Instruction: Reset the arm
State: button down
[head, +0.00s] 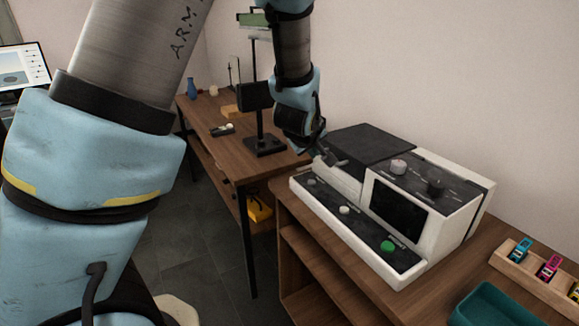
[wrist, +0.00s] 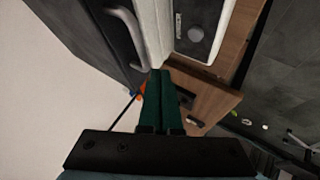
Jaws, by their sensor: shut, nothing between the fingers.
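My arm (head: 292,62) reaches down from the top of the head view, with my gripper (head: 326,158) at the left end of a white and black bench machine (head: 400,190). In the wrist view my gripper (wrist: 161,74) shows two green fingers pressed together, with nothing between them. The fingertips are close to a grey curved handle (wrist: 132,45) and the machine's white edge (wrist: 155,30). I cannot tell whether they touch the machine. The machine's dark lid (head: 368,145) looks closed. Its front has a green button (head: 387,246).
The machine stands on a wooden desk (head: 330,285) with a teal tray (head: 490,305) and a wooden rack (head: 530,270) of small coloured items at right. A second wooden table (head: 205,110) behind holds a black stand (head: 264,143). A wall rises close behind the machine.

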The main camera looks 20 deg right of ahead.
jog(key=a+g+y, duration=0.2)
jog(key=a+y, duration=0.1)
jog(key=a, duration=1.6)
jog(key=s+a+m+g+y, duration=0.1)
jog(key=s+a+g, duration=0.1)
jog(key=s+a, duration=0.3)
jog(key=s+a+r+m+g+y, duration=0.1)
jog(key=s+a, duration=0.4)
jog(key=a, duration=0.7)
jog(key=shift+m+g, duration=0.4)
jog(key=shift+a, duration=0.1)
